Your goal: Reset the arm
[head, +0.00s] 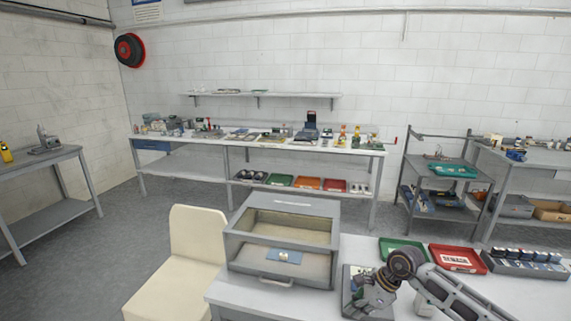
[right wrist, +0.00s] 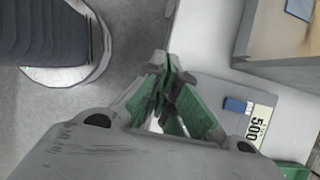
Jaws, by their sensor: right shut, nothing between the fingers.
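My right arm comes in from the right in the head view. Its gripper (head: 368,298) is over the near part of the white table (head: 240,292), just right of the grey box-shaped washer (head: 235,250). In the right wrist view the fingers of my right gripper (right wrist: 165,72) are shut with nothing between them. They are above the table edge and the floor. The washer has an open or clear top and front, and a blue item with a small pale part (head: 283,256) lies inside. My left gripper is not in view.
A grey device with a "500" label (right wrist: 259,126) sits beside the gripper. Behind the arm are a green tray (head: 392,246), a red tray (head: 470,268) and a rack of small boxes (head: 525,262). A cream chair (head: 198,235) stands left. A cluttered bench (head: 240,141) lines the back wall.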

